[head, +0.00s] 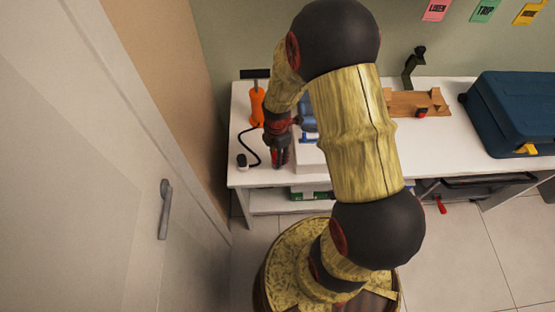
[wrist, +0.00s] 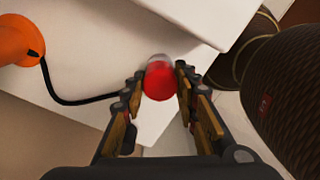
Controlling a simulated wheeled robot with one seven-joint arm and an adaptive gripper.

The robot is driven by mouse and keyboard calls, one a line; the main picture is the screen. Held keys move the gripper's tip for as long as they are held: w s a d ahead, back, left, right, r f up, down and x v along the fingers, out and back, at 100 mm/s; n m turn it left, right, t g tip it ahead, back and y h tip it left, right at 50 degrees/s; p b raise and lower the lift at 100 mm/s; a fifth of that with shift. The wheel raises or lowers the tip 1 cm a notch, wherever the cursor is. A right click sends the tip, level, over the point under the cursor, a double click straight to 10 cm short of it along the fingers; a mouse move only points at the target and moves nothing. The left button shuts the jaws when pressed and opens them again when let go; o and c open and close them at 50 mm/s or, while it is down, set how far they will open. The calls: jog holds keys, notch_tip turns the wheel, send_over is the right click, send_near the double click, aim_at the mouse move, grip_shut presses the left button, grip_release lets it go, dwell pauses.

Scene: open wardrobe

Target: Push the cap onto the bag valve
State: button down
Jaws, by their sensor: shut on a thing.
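In the wrist view, a rounded red cap (wrist: 160,85) with a pale, see-through-looking top sits between the fingertips of my gripper (wrist: 161,76). The fingers touch it on both sides, and it is above the white surface. In the head view, my gripper (head: 278,162) points down near the front left of the white table, with a bit of red showing at its fingers. A pale flat block (head: 310,156) lies just right of it, partly behind my arm; its edge shows in the wrist view (wrist: 190,18). I cannot make out the bag valve.
An orange pump (head: 257,106) with a black hose (head: 256,152) stands left of my gripper. A blue item (head: 308,126) is half hidden by my arm. A wooden tray (head: 400,103) and dark blue case (head: 500,105) stand to the right. A door (head: 120,200) is at left.

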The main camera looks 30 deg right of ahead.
jog(key=shift+r+p, duration=0.65)
jog(key=shift+r, duration=0.1)
dwell(0.5)
jog(key=shift+r+p, duration=1.55)
jog(key=shift+r, duration=0.35)
jog(key=shift+w, duration=0.1)
